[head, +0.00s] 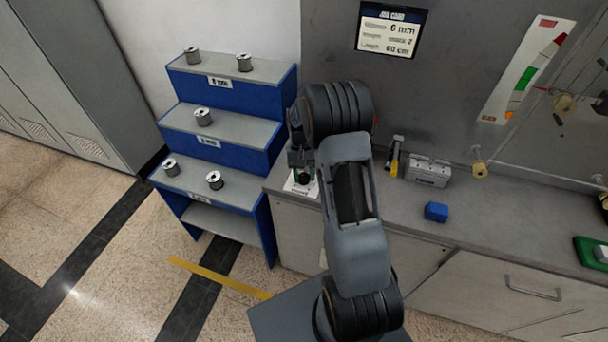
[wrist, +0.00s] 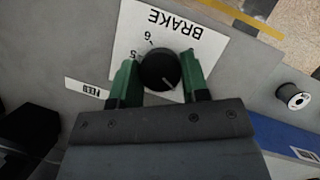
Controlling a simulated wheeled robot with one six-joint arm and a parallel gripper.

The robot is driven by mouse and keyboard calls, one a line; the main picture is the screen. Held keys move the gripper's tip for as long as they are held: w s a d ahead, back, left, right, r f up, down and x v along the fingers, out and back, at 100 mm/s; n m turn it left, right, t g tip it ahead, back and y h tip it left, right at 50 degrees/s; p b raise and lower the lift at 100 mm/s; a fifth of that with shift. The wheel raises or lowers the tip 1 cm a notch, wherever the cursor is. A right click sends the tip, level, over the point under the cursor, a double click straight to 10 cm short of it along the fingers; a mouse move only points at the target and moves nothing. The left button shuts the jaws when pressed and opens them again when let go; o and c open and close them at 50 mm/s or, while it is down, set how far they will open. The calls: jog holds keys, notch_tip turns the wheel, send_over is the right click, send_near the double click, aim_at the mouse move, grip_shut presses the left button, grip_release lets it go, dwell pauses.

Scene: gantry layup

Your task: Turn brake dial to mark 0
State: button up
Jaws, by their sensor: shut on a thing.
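The brake dial (wrist: 160,70) is a round black knob with a pale pointer line, on a white plate (wrist: 205,45) printed BRAKE, upside down in the wrist view. The marks 5 and 6 show beside it; the other marks are hidden. The pointer line points toward my gripper's body, away from the 5 and 6. My gripper (wrist: 160,82) has its green fingers on both sides of the dial and is shut on it. In the head view the dial is mostly hidden under my gripper (head: 303,172), and part of the white plate (head: 291,188) shows.
A blue stepped rack (head: 222,128) with several spools stands left of the counter. On the counter (head: 470,225) to the right are a grey box (head: 429,171), a blue block (head: 436,211) and a green tray (head: 584,250). A display (head: 391,29) hangs on the wall.

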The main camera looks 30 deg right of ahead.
jog(key=n+h, duration=0.1)
jog(key=n, duration=0.2)
jog(key=n+h, duration=0.2)
jog(key=n, duration=0.2)
jog(key=shift+a, duration=0.15)
jog(key=n+t+h, duration=0.1)
jog(key=n, duration=0.3)
jog(key=shift+r, duration=0.1)
jog(key=shift+n+t+h, duration=0.4)
jog(key=shift+n+h, duration=0.1)
jog(key=shift+n, duration=1.2)
jog(key=o, duration=0.9)
jog(key=v, duration=1.3)
jog(key=shift+a+r+b, duration=0.25)
jog(key=shift+r+b, duration=0.1)
jog(key=shift+b, duration=0.05)
jog(key=shift+s, duration=0.1)
